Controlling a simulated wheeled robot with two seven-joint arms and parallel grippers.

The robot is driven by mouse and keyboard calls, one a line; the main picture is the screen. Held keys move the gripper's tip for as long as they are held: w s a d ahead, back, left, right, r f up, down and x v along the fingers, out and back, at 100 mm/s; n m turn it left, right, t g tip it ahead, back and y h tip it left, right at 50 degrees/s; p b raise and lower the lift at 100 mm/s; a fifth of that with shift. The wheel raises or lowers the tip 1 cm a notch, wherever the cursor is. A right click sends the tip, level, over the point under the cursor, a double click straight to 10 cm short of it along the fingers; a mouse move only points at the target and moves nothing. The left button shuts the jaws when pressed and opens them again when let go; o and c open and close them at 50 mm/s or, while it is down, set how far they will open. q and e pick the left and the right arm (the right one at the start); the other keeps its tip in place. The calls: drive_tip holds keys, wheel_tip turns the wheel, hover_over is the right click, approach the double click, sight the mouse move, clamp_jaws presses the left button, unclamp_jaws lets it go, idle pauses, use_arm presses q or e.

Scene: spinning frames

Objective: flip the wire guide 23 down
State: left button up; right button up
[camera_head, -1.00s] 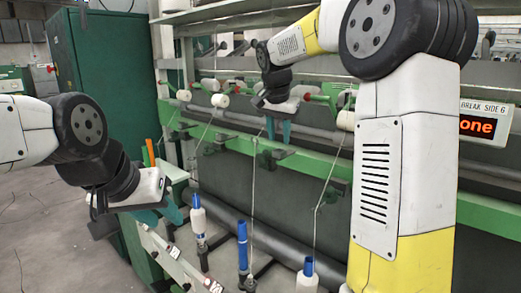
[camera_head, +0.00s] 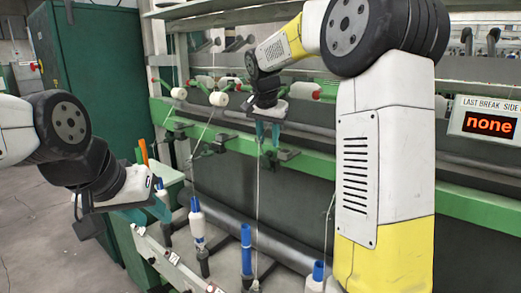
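Black wire guides sit along the green rail (camera_head: 325,158) of the spinning frame. One guide (camera_head: 287,154) is just below and beside my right gripper (camera_head: 268,134). Another guide (camera_head: 212,147) is further left. No guide number is readable, so I cannot tell which is 23. The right gripper's teal fingers point down at the rail with a narrow gap between them. Whether they touch the guide is unclear. A thread rises from below to these fingertips. My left gripper (camera_head: 150,210) is at the left, its teal fingers apart and empty, away from the guides.
Bobbins stand along the front: a white one with a blue top (camera_head: 197,220), a blue one (camera_head: 246,248) and another (camera_head: 318,275). White rollers (camera_head: 218,99) line the upper bar. A display (camera_head: 487,122) reads "none". A green cabinet (camera_head: 95,90) stands left; grey floor is open there.

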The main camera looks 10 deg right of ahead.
sight(269, 151)
drive_tip(key=x, duration=0.5)
clamp_jaws()
idle(1.4)
